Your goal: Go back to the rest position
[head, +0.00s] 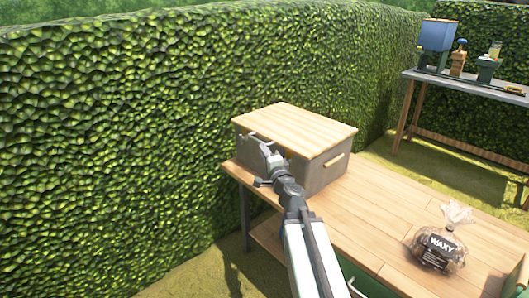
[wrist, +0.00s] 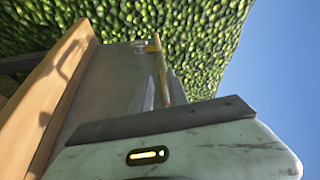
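My gripper (head: 259,161) reaches to the left end of a grey box (head: 318,174) with a wooden lid (head: 297,130). Its fingers look spread in the head view, one at the lid's edge and one lower in front of the box wall. In the wrist view the pale fingers (wrist: 157,92) lie on either side of the lid's thin edge (wrist: 161,68). Nothing is visibly held, and I cannot tell whether the fingers touch the lid. The lid appears to lie flat on the box. My arm stretches forward from the bottom of the head view.
The box stands on a wooden table (head: 385,210). A clear bag labelled WAXY (head: 438,247) sits at the right. A tall hedge (head: 110,130) runs close behind. A second table (head: 468,88) at the far right holds a blue container (head: 437,35) and small items.

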